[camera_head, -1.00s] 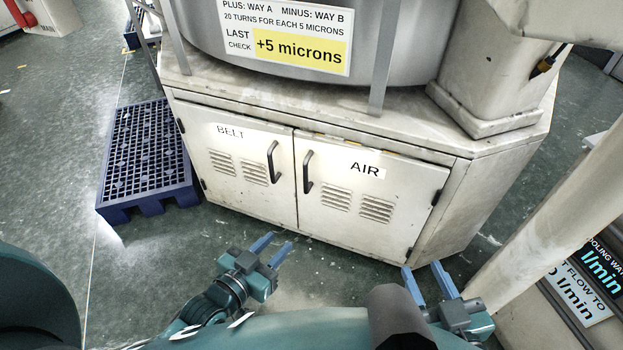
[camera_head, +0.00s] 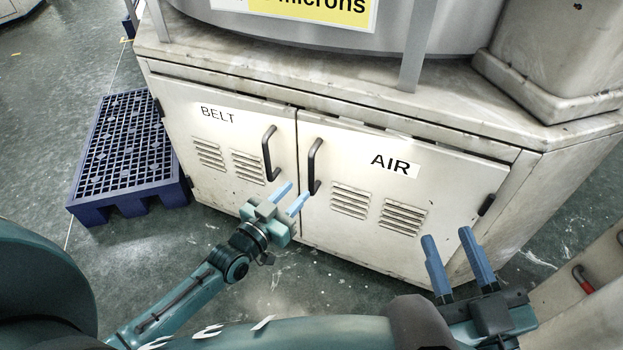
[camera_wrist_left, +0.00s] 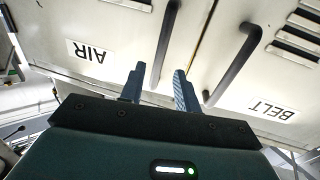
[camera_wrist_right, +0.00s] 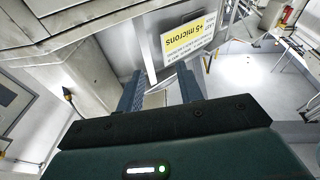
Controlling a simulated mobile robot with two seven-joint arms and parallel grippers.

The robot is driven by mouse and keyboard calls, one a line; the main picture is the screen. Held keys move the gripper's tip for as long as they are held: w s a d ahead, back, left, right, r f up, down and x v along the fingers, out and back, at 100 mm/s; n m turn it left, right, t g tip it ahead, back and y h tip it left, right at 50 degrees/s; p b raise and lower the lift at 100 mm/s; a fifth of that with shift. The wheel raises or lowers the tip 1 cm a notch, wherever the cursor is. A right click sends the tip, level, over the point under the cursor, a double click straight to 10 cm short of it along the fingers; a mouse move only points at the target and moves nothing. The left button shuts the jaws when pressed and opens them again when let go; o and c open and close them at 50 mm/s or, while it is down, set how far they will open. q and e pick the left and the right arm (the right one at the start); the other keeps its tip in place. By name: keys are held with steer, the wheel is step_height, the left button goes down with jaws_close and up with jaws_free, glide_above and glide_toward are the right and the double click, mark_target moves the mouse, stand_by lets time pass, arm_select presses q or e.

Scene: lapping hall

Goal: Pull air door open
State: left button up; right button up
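The AIR door (camera_head: 385,190) is the right-hand door of the white cabinet and is closed. Its dark bar handle (camera_head: 313,166) stands upright near the door's left edge; it also shows in the left wrist view (camera_wrist_left: 165,45). My left gripper (camera_head: 291,198) is open and empty, in front of and just below the two handles. In the left wrist view its fingers (camera_wrist_left: 158,88) point at the doors, with the AIR handle's end near the gap between them. My right gripper (camera_head: 451,255) is open and empty in front of the cabinet's lower right; its fingers also show in the right wrist view (camera_wrist_right: 160,95).
The closed BELT door (camera_head: 215,145) adjoins on the left, with its own handle (camera_head: 268,153) close beside the AIR handle. A blue pallet (camera_head: 125,150) lies on the floor at the left. A pale post (camera_head: 585,285) stands at lower right.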

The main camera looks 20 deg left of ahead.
mark_target(309, 177)
arm_select(q)
steer(key=b+x, duration=0.2)
steer(key=x, duration=0.4)
steer(key=shift+w+f, duration=0.1)
steer(key=shift+w, duration=0.05)
steer(key=shift+w+d, duration=0.2)
steer(key=shift+w, duration=0.35)
arm_select(e)
steer(key=shift+w+r+n+t+y, duration=0.2)
steer(key=shift+r+y, duration=0.15)
steer(key=shift+r, duration=0.05)
steer(key=shift+w+r+n+t+y, duration=0.15)
steer(key=shift+r+n+t+y, duration=0.05)
steer(key=shift+r+y, duration=0.2)
arm_select(q)
steer(key=shift+c, duration=0.3)
jaws_close()
